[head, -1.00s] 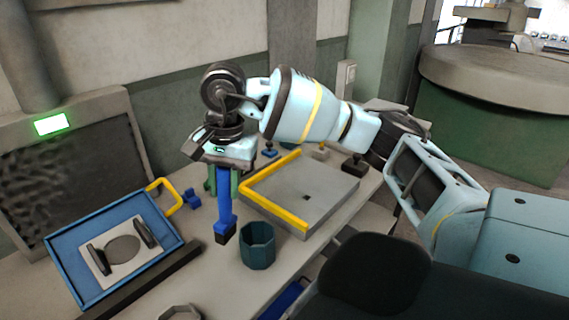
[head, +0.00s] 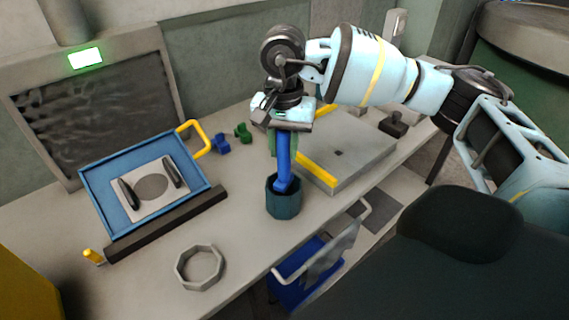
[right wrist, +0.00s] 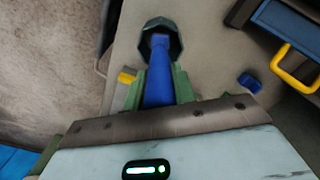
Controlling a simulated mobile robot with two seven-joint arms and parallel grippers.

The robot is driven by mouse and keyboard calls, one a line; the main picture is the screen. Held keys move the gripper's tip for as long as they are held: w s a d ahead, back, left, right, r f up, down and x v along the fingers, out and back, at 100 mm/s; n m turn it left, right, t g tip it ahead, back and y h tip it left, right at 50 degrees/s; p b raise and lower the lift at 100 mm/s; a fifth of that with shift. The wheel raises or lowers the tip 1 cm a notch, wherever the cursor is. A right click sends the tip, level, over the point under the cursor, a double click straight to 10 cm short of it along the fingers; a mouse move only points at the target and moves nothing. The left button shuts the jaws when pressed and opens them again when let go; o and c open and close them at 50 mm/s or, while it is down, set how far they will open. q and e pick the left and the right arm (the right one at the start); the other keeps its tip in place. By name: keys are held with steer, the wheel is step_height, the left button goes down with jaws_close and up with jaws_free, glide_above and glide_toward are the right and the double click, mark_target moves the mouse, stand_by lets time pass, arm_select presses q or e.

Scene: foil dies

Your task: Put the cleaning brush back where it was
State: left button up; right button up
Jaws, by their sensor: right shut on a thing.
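The cleaning brush (head: 284,172) has a blue handle and hangs upright from my right gripper (head: 284,140). The gripper is shut on its upper part. The brush's lower end is at the mouth of the dark teal cup (head: 284,207) and looks partly inside it; the bristle end is hidden by the rim. In the right wrist view the blue handle (right wrist: 158,82) runs between the green fingers (right wrist: 160,92) toward the cup (right wrist: 173,47). How deep the brush sits cannot be told. My left gripper is not in view.
A grey plate with a yellow edge (head: 318,170) lies right behind the cup. A blue tray (head: 88,185) stands at left, with a dark bar before it. A grey ring (head: 182,276) lies in front. Small blue (head: 221,146) and green blocks sit behind.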

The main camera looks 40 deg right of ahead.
mark_target(284, 160)
steer(key=shift+f, duration=2.3)
steer(key=o, duration=1)
steer(key=shift+r, duration=0.25)
step_height(284, 160, up, 12)
steer(key=shift+f, duration=0.1)
